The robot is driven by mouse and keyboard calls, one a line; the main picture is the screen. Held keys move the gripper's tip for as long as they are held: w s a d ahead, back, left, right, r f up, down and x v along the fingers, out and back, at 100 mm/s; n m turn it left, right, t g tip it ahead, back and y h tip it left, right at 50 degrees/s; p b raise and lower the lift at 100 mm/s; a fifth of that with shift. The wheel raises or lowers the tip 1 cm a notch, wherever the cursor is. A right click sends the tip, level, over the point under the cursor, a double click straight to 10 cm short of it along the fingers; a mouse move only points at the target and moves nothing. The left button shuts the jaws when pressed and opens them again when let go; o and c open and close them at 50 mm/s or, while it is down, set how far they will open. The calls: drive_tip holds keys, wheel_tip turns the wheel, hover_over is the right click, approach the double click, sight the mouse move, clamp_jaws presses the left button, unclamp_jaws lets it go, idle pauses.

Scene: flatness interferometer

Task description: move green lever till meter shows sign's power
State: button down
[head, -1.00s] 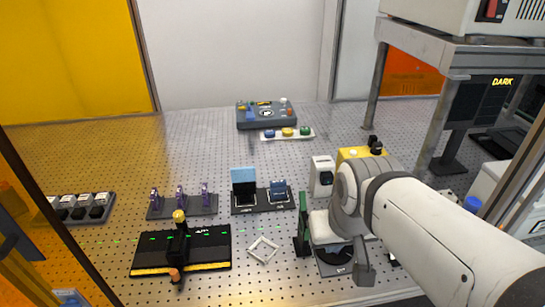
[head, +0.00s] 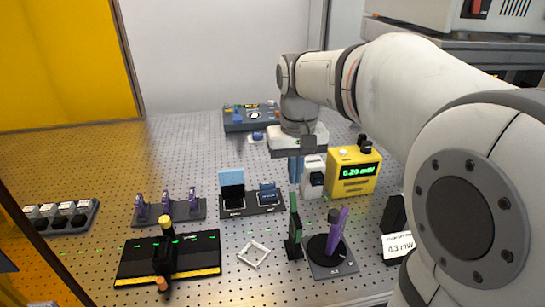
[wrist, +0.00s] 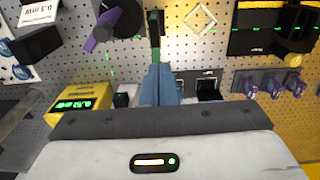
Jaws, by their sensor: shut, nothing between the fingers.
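The yellow meter (head: 355,172) stands at the right of the bench; its green display seems to read 0.26 mW, though the digits are small. The sign (head: 398,245) at the right reads 0.3 mW. A green upright lever-like piece (head: 294,215) stands on a black base, left of a round black dial with a purple lever (head: 336,232). The green piece also shows in the wrist view (wrist: 153,25), beyond my fingertips. My gripper (head: 295,178) is shut and empty, its blue fingers pointing down behind the green piece and apart from it.
A white-and-black block (head: 313,178) stands close right of my fingers. A holder with blue plates (head: 250,203) is to the left. A white square frame (head: 253,254) and a black-and-yellow unit (head: 190,250) lie nearer the front left.

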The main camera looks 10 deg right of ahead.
sight(293, 192)
drive_tip(key=w+d+f+g+b, duration=0.1)
drive_tip(key=w+f+g+b, duration=0.15)
drive_tip(key=w, duration=1.05)
drive_tip(key=s+f+p, duration=0.2)
drive_tip(key=s+f, duration=0.3)
drive_tip(key=f, duration=0.2)
drive_tip(key=shift+s+f, duration=0.35)
drive_tip(key=shift+s, duration=0.05)
drive_tip(key=shift+g, duration=0.25)
drive_tip(key=shift+s+r+p, duration=0.45)
drive_tip(key=shift+s+r, duration=0.2)
drive_tip(key=shift+s, duration=0.3)
drive_tip(key=shift+w+f, duration=0.1)
drive_tip(key=shift+w, duration=0.05)
